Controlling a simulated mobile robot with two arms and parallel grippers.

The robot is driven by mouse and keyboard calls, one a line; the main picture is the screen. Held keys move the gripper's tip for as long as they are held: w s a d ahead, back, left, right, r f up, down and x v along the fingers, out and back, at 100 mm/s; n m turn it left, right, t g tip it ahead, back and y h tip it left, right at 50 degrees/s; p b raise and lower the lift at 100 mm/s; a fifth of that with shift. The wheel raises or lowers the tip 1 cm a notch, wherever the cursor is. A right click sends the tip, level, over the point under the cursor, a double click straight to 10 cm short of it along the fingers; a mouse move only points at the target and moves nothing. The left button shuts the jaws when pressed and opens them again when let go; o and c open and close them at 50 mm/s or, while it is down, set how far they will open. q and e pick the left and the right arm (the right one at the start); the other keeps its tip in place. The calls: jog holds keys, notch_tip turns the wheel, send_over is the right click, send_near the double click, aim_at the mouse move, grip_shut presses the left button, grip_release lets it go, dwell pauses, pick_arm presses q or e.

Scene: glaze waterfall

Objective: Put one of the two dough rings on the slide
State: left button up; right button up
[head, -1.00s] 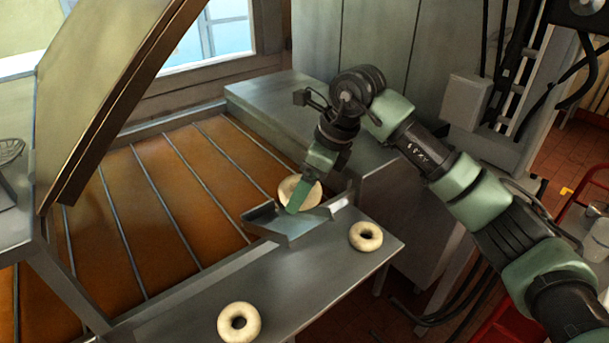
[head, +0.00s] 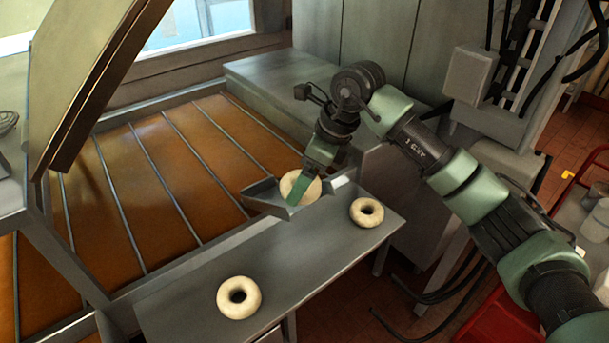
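The slide (head: 262,198) is a small grey metal chute at the fryer's edge, beside the grey shelf. One pale dough ring (head: 312,192) is at the slide, partly covered by a green finger of my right gripper (head: 299,188). My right gripper appears shut on this ring; its other finger is hidden. The ring overlaps the inside of the slide in the picture, and I cannot tell whether it touches it. Another dough ring (head: 355,211) lies on the shelf just right of the slide. A further ring (head: 225,299) lies near the shelf's front. My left gripper is out of view.
The grey shelf (head: 285,262) is bare between its two rings. The fryer (head: 150,190) holds brown oil, split into lanes by metal rods. A raised tilted panel (head: 95,75) stands at the left. A grey metal cabinet (head: 270,85) stands behind my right gripper.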

jog(key=shift+o, duration=0.2)
jog(key=b+v, duration=0.2)
jog(key=v, duration=0.4)
jog(key=shift+d+r+b, duration=0.25)
jog(key=shift+r+b, duration=0.1)
jog(key=shift+s+d+r, duration=0.1)
jog(key=shift+s+r, duration=0.05)
jog(key=shift+r, duration=0.35)
jog(key=shift+f, duration=0.1)
dwell(0.7)
